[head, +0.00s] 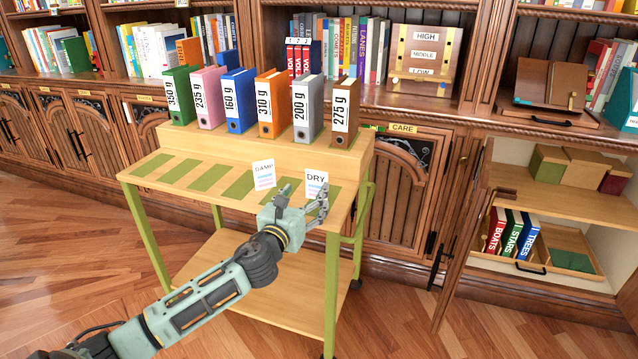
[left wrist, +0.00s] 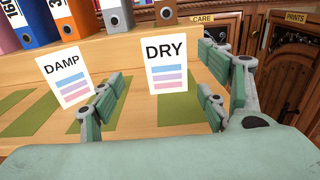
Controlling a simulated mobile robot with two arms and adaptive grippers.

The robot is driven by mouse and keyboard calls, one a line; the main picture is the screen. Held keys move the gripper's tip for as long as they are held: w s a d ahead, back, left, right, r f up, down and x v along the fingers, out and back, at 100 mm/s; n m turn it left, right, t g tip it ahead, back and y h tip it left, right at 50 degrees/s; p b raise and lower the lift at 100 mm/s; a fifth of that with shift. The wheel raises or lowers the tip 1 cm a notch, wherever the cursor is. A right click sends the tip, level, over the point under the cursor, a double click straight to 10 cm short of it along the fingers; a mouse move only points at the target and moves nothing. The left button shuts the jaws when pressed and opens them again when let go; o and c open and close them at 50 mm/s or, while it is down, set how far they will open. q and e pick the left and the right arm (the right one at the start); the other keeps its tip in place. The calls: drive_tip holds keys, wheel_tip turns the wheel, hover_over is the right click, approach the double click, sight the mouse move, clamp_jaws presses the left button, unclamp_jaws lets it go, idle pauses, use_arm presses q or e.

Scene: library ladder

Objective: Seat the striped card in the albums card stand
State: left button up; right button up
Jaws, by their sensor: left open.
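Two white cards with blue and pink stripes stand on the cart's lower top. One reads DAMP (head: 264,174) and leans a little in the left wrist view (left wrist: 66,76). The other reads DRY (head: 315,179) and stands nearly upright in the left wrist view (left wrist: 166,64). My left gripper (head: 303,201) is open and empty just in front of the DRY card. In the left wrist view the fingers (left wrist: 155,105) lie to either side of the DRY card's lower end. I cannot make out a stand marked for albums. My right gripper is not in view.
The wooden cart (head: 150,178) has green patches on its lower top and weight-marked binders, such as the brown one (head: 345,112), on its raised back. Bookshelves stand behind. An open cabinet at right holds boxes (head: 592,166) and a book tray (head: 570,259).

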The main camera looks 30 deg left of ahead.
sight(316, 183)
use_arm(q)
drive_tip(key=shift+d+b+x, duration=0.2)
drive_tip(key=shift+b+x, duration=0.1)
drive_tip(key=shift+x, duration=1.35)
drive_tip(key=shift+d+b+x, duration=0.25)
drive_tip(key=shift+x, duration=1.4)
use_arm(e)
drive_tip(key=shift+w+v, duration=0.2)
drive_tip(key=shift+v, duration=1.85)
use_arm(q)
drive_tip(key=shift+w+r, duration=0.1)
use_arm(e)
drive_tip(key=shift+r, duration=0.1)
use_arm(q)
drive_tip(key=c, duration=0.9)
